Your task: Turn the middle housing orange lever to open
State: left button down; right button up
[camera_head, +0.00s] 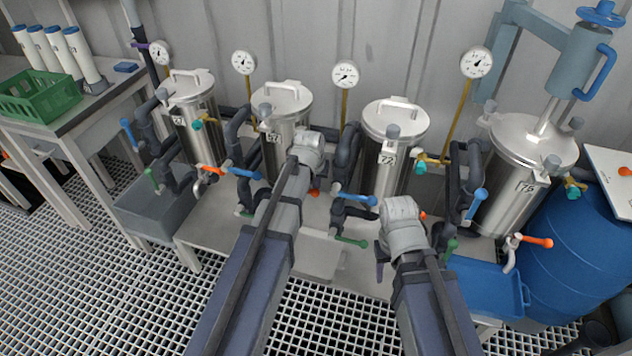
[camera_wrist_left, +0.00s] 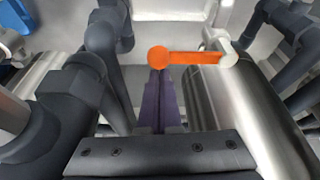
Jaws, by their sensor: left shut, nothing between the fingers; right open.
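The middle steel housing (camera_head: 282,112) stands behind my left arm in the head view. A bit of its orange lever (camera_head: 314,192) shows beside my left wrist; the rest is hidden. In the left wrist view the orange lever (camera_wrist_left: 195,57) lies crosswise, its round knob at the left end and its pale valve pivot at the right, beside the steel cylinder. My left gripper (camera_wrist_left: 161,85) is shut and empty, its dark purple fingers ending at or just under the knob; I cannot tell whether they touch. My right gripper (camera_head: 381,257) is open, mostly hidden by its wrist, low before the right housing (camera_head: 392,150).
Dark pipes with blue levers (camera_head: 355,199) and green levers (camera_head: 352,242) crowd the space between housings. The left housing (camera_head: 190,112) has an orange lever (camera_head: 212,170). A larger vessel (camera_head: 512,190) and a blue barrel (camera_head: 570,265) stand at right. Grating floor lies in front.

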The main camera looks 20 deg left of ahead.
aim_at(314, 194)
pick_arm(q)
jog(key=shift+s, duration=0.2)
jog(key=s+m, duration=0.1)
jog(key=m, duration=0.1)
jog(key=s+m+h, duration=0.1)
jog(key=s+m, duration=0.1)
jog(key=shift+a, duration=0.15)
jog(key=s+a+m+g+h, duration=0.2)
jog(key=s+a+m, duration=0.3)
jog(key=m, duration=0.5)
jog(key=shift+s+a+h, duration=0.4)
jog(key=shift+a, duration=0.4)
jog(key=shift+r, duration=0.2)
